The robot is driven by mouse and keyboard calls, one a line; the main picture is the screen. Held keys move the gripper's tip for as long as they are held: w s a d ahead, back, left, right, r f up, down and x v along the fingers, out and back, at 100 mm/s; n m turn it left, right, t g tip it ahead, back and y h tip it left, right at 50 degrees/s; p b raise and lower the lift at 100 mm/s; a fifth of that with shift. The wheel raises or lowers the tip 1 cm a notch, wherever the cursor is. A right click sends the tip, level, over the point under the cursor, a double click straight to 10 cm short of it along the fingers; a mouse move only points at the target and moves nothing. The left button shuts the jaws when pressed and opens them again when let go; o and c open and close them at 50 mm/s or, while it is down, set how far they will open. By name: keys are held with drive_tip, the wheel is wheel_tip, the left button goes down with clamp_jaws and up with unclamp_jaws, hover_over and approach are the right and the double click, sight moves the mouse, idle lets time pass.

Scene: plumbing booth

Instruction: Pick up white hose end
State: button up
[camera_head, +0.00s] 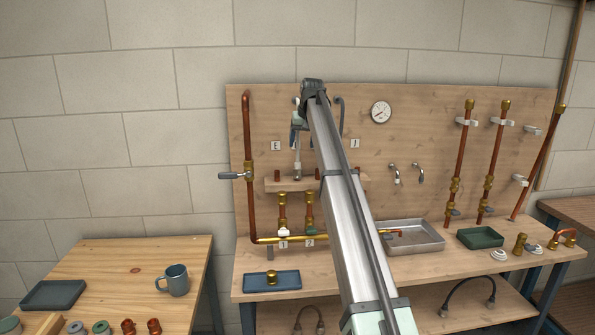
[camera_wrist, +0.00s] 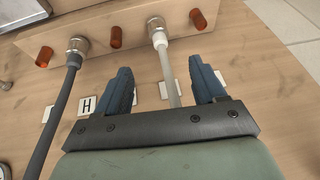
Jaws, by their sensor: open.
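In the wrist view, the white hose end (camera_wrist: 157,28) is a pale hose with a silver metal fitting at the wooden shelf. Its pale hose (camera_wrist: 166,68) runs down into the gap between my fingers. My gripper (camera_wrist: 161,70) is open, with one dark blue finger on each side of the hose. Neither finger visibly touches the hose. In the head view, my gripper (camera_head: 297,133) is small and partly hidden by my arm, just above the white hose end (camera_head: 297,163), which is upright at the shelf.
A dark grey hose (camera_wrist: 66,85) with a metal fitting runs left of my fingers. Orange plugs (camera_wrist: 115,37) stick out of the wooden shelf (camera_wrist: 95,15). A vertical copper pipe (camera_head: 248,135) stands at the board's left. The board around the gauge (camera_head: 380,112) is clear.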

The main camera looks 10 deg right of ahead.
sight(297, 169)
drive_tip(key=w+f+n, duration=0.1)
drive_tip(key=f, duration=0.3)
drive_tip(key=w+a+f+n, duration=0.1)
drive_tip(key=w+f, duration=0.1)
drive_tip(key=f, duration=0.2)
drive_tip(key=w+f, duration=0.2)
drive_tip(key=f, duration=0.3)
drive_tip(key=shift+a+n, duration=0.25)
drive_tip(key=shift+n, duration=0.15)
drive_tip(key=shift+r, duration=0.1)
drive_tip(key=shift+c, duration=0.3)
drive_tip(key=c, duration=1.1)
